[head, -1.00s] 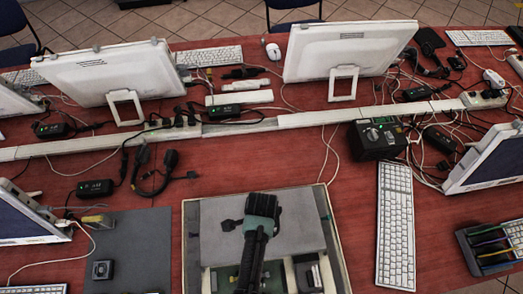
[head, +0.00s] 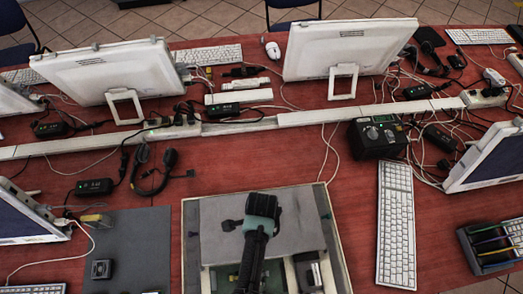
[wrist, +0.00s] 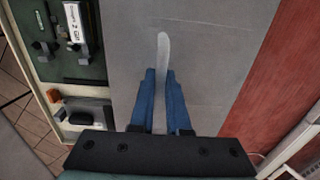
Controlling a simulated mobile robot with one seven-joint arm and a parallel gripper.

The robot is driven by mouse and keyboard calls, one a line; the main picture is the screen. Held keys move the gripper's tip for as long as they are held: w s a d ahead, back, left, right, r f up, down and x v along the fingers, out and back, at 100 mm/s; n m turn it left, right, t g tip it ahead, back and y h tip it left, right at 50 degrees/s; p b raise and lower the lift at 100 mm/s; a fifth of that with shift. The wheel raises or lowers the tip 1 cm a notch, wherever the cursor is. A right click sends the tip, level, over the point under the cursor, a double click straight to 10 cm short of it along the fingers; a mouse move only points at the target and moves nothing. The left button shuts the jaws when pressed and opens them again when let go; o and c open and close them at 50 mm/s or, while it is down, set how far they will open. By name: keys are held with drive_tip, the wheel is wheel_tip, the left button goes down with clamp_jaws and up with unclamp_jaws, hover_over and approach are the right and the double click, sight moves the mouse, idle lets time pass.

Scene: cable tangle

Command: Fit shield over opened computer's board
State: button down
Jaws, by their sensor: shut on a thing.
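The opened computer (head: 190,252) lies at the bottom middle of the head view as a shallow pale case. The shield (head: 303,232), a flat grey plate, lies over its far part. Part of the green board (head: 222,281) shows in front of the plate's near edge. In the wrist view my gripper (wrist: 161,75) has its blue fingers shut on a pale upright tab (wrist: 163,43) over the shield (wrist: 235,60). The uncovered board (wrist: 85,50) shows left of the plate. My arm hides the middle of the plate in the head view. I cannot tell whether the plate is fully seated.
A grey mat (head: 140,235) with small items lies left of the case. A white keyboard (head: 395,225) and a black box (head: 377,138) stand to the right. A white cable channel (head: 240,127) and loose cables cross behind. Bare red tabletop lies between the case and keyboard.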

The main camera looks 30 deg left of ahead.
drive_tip(key=c, duration=0.8)
unclamp_jaws()
drive_tip(key=shift+w+a, duration=0.2)
drive_tip(key=shift+w, duration=0.05)
drive_tip(key=shift+s, duration=0.1)
drive_tip(key=shift+r, duration=0.1)
wheel_tip(320, 180, up, 13)
drive_tip(key=shift+d+f, duration=0.1)
wheel_tip(320, 180, up, 6)
drive_tip(key=p, duration=0.7)
